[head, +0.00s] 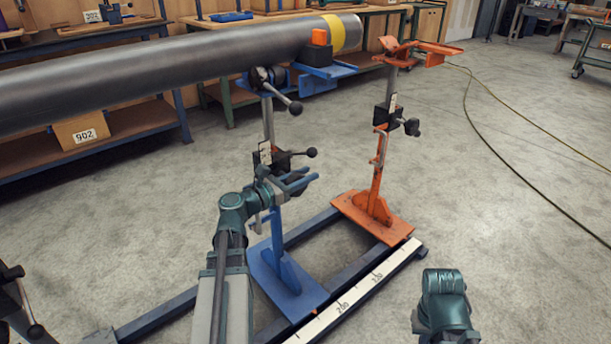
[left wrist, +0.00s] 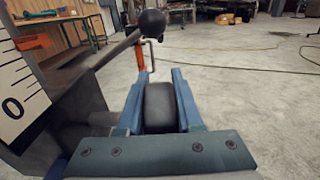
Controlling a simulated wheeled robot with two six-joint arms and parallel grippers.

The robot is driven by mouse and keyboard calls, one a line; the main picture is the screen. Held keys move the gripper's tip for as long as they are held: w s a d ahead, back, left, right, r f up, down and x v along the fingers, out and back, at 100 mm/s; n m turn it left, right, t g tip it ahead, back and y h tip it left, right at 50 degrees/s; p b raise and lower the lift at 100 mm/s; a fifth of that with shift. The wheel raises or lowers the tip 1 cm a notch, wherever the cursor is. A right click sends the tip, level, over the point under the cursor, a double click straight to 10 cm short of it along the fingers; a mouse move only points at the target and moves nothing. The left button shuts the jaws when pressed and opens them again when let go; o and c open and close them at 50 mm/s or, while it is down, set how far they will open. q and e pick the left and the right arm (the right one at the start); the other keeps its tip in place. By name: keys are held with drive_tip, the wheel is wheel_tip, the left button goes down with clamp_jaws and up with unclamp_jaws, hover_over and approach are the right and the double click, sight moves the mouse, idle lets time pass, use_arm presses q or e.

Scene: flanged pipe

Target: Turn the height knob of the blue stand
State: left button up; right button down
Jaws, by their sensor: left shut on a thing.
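The blue stand (head: 273,277) stands on a dark floor rail, with its post rising under the grey pipe (head: 150,75). My left gripper (head: 304,179) is at the stand's mid-height, by its dark clamp body. In the left wrist view the black height knob (left wrist: 160,108) sits between the two blue fingers (left wrist: 161,85), which are shut on it. In the head view the knob is mostly hidden by the gripper. A lever with a black ball (head: 311,152) sticks out just above the gripper; the ball also shows in the left wrist view (left wrist: 152,22). My right gripper is out of view.
An orange stand (head: 375,200) stands to the right on the same rails, apart from the pipe's yellow-banded end (head: 345,31). A scale strip (head: 355,292) runs along the front rail. Another scale (left wrist: 18,95) is close left in the wrist view. Open floor lies right.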

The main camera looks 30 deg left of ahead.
use_arm(q)
clamp_jaws()
drive_tip(key=shift+f+b, duration=0.1)
drive_tip(key=shift+b, duration=0.45)
drive_tip(key=t+b, duration=0.1)
drive_tip(key=b, duration=0.1)
drive_tip(key=t+h+b, duration=0.1)
drive_tip(key=t+b, duration=0.1)
drive_tip(key=b, duration=0.1)
drive_tip(key=s+t+b, duration=0.1)
drive_tip(key=b, duration=0.1)
drive_tip(key=shift+a+r+t+h, duration=0.2)
drive_tip(key=shift+r+t+h, duration=0.1)
drive_tip(key=shift+r+h, duration=0.1)
drive_tip(key=shift+s+r+t+h+b, duration=0.15)
drive_tip(key=shift+r+t+h+b, duration=0.25)
drive_tip(key=shift+b, duration=0.7)
drive_tip(key=shift+t, duration=0.3)
drive_tip(key=o, duration=0.9)
unclamp_jaws()
